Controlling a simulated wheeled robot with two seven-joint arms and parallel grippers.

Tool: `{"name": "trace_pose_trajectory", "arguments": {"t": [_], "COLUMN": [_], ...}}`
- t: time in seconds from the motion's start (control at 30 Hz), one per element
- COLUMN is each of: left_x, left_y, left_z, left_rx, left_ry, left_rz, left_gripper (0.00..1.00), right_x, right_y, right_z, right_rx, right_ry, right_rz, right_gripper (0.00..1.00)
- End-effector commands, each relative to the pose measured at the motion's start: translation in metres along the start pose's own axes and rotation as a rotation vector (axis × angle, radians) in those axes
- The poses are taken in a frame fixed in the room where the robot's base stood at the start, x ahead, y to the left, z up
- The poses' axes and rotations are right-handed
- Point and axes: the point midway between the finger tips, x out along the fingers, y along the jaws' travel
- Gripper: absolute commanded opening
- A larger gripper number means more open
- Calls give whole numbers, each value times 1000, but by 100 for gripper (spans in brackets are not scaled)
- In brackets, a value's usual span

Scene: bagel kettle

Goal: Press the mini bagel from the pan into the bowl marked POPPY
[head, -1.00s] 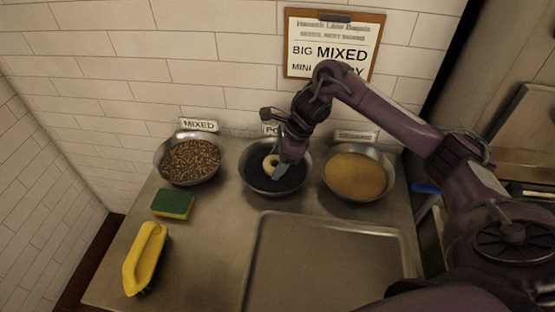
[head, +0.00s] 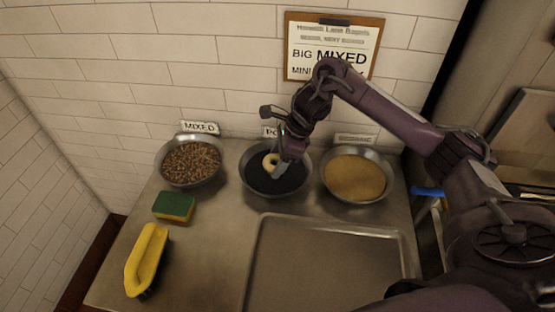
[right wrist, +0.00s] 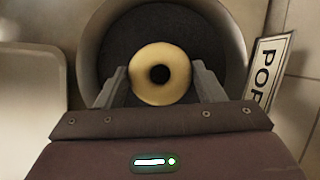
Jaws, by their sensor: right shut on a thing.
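The mini bagel (head: 270,161) is pale yellow and ring-shaped. My right gripper (head: 279,166) is shut on it, at the middle bowl of dark seeds. In the right wrist view the bagel (right wrist: 160,74) sits between the two fingers, its hole facing the camera, with the dark seeds behind it. The POPPY bowl (head: 249,182) is round metal; its label (head: 271,132) is partly covered by my arm, and the start of the word shows in the right wrist view (right wrist: 268,68). I cannot tell whether the bagel touches the seeds. My left gripper is not in view.
The MIXED bowl (head: 162,178) stands left and a tan-seed bowl (head: 329,187) right. A green and yellow sponge (head: 174,207) and a yellow brush (head: 146,262) lie at front left. An empty tray (head: 330,265) is in front. A clipboard sign (head: 332,45) hangs behind.

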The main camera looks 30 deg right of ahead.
Motion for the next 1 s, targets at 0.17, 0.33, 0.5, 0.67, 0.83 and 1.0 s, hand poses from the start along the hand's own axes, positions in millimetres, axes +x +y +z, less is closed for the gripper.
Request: {"name": "trace_pose_trajectory", "arguments": {"t": [0.17,0.33,0.5,0.67,0.83,1.0], "left_x": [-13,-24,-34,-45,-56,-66], "left_y": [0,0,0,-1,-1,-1], "left_z": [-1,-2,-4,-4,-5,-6], "left_rx": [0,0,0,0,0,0], "left_ry": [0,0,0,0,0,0], "left_rz": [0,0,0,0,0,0], "left_gripper": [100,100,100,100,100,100], "right_x": [-17,-30,-42,-54,-66,-78], "right_y": [0,0,0,0,0,0], "right_z": [8,14,19,24,30,35], "right_rx": [-1,-2,-1,-1,-1,-1], "right_ry": [-1,-1,-1,0,0,-1], "right_rz": [-2,-1,-1,-1,-1,-1], "right_gripper": [40,40,40,40,40,40]}}
